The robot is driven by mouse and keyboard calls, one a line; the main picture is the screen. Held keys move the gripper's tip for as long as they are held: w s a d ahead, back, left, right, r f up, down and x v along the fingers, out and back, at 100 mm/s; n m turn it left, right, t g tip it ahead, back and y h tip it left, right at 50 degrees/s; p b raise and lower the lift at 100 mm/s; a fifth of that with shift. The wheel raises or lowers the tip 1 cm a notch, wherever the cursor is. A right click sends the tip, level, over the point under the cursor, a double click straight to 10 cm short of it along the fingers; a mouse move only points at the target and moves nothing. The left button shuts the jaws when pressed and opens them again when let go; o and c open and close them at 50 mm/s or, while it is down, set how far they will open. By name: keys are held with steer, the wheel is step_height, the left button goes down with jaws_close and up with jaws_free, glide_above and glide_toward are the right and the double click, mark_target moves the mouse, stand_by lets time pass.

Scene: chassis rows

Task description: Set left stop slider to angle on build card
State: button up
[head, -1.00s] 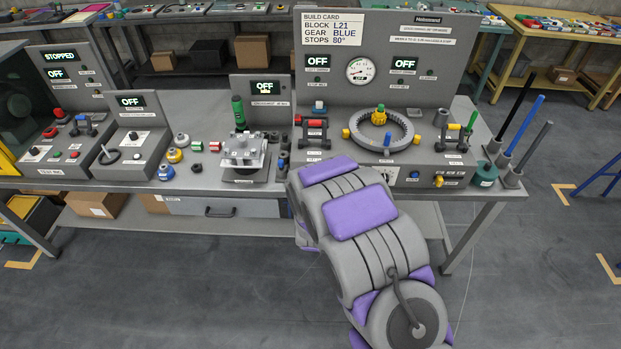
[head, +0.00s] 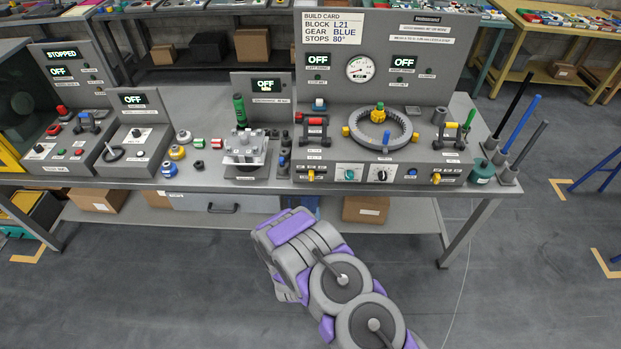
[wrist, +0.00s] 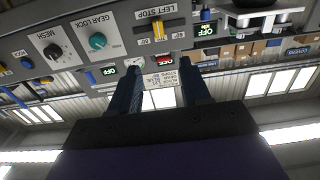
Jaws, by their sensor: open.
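The build card (head: 334,28) on the back panel reads BLOCK L21, GEAR BLUE, STOPS 80°. The left stop slider (head: 311,175) is a small yellow knob at the left of the bench's front panel. The slider appears ahead of the fingers, roughly in line with the gap, not touching. In the head view my gripper is hidden behind my arm.
The teal gear lock knob (wrist: 97,41) and black mesh knob (wrist: 52,50) are beside the slider. The right stop slider (head: 436,178) is farther right. The ring fixture (head: 380,128) stands on the bench. The floor in front is clear.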

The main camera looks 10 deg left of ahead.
mark_target(311, 177)
steer(key=w, duration=0.5)
steer(key=w+a+b, duration=0.1)
steer(key=w, duration=0.4)
steer(key=w+b, duration=0.1)
steer(key=w, duration=0.5)
steer(key=shift+w+a, duration=0.1)
steer(key=shift+a, duration=0.2)
jaws_close()
